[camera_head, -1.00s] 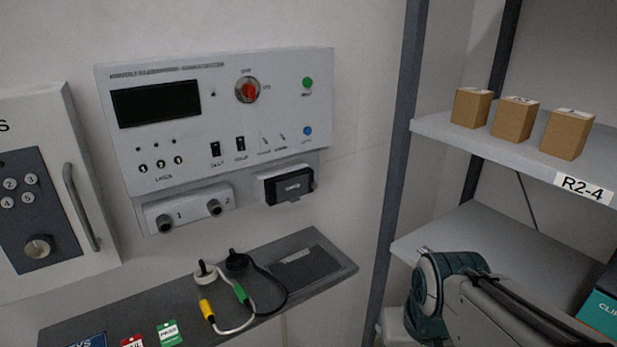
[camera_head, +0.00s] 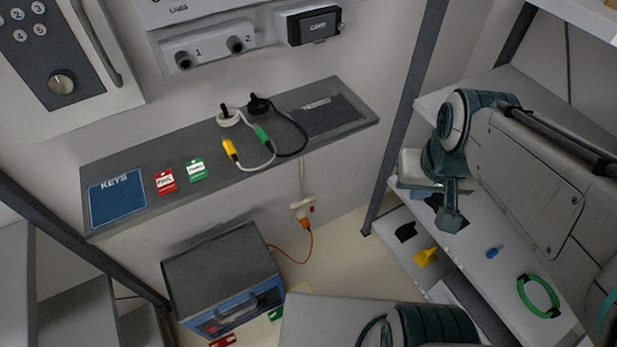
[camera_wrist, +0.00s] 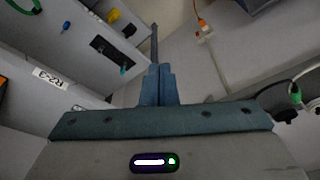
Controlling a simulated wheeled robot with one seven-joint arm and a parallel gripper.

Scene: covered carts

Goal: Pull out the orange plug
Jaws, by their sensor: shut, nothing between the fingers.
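The orange plug (camera_head: 306,225) sits in a white wall socket (camera_head: 300,207) below the grey ledge. Its orange cord curves down and left towards a grey box. The plug (camera_wrist: 201,21) and socket (camera_wrist: 205,34) also show at the top of the wrist view, right of the fingers. My gripper (camera_head: 449,220) is in front of the right-hand shelves, well to the right of the plug and apart from it. In the wrist view, the two blue-grey fingers (camera_wrist: 157,72) are together with nothing between them.
The grey ledge (camera_head: 345,128) bears cables, tags and a blue KEYS panel (camera_head: 117,200). The grey box (camera_head: 222,270) stands below, left of the socket. A dark post (camera_head: 405,115) and shelves with a green ring (camera_head: 538,297) are at right. Floor shows between socket and shelves.

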